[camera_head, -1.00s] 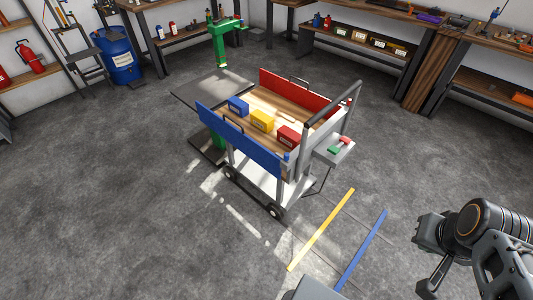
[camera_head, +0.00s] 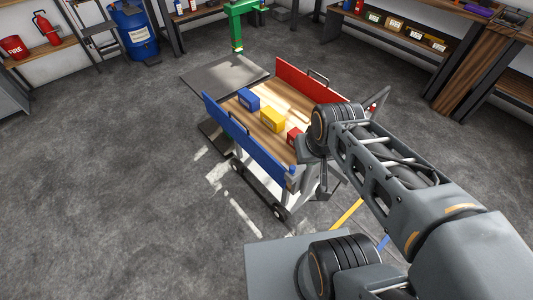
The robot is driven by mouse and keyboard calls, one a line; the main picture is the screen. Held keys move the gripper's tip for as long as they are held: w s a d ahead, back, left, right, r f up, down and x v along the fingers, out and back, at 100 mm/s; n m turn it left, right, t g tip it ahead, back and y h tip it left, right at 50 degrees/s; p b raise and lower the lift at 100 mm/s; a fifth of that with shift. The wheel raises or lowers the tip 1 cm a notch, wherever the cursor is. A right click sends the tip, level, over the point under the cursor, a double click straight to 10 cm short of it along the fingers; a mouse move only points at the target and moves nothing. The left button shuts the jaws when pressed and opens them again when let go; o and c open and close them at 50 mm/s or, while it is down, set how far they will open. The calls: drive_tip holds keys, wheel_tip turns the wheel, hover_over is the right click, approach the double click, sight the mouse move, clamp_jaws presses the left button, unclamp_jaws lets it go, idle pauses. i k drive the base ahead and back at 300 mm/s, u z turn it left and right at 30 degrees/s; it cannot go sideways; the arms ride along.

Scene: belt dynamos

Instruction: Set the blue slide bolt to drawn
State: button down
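A wheeled cart has a blue side panel (camera_head: 245,137) along its left side, with a dark handle on it. A small blue piece, apparently the blue slide bolt (camera_head: 295,172), sits at the panel's near right end. It is small, and I cannot tell whether it is drawn. My gripper (camera_head: 314,171) is at this near corner of the cart, just right of the blue piece in the picture. Its two dark fingers are spread apart, with nothing visible between them. I cannot tell whether it touches the bolt. My arm hides the cart's near right end.
On the wooden cart top (camera_head: 270,99) stand a blue box (camera_head: 249,98), a yellow box (camera_head: 272,119) and a partly hidden red box (camera_head: 293,136). A red panel (camera_head: 302,88) closes the far side. A green post machine (camera_head: 236,25) stands behind. Floor at left is clear.

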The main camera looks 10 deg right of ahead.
sight(291, 169)
drive_tip(key=i, duration=0.15)
drive_tip(key=u, duration=0.05)
drive_tip(key=k, duration=1.3)
drive_tip(key=u, duration=0.7)
drive_tip(key=i, duration=0.65)
drive_tip(key=u, duration=0.7)
drive_tip(key=i, duration=0.8)
drive_tip(key=z, duration=0.65)
drive_tip(key=i, duration=0.45)
drive_tip(key=z, duration=0.35)
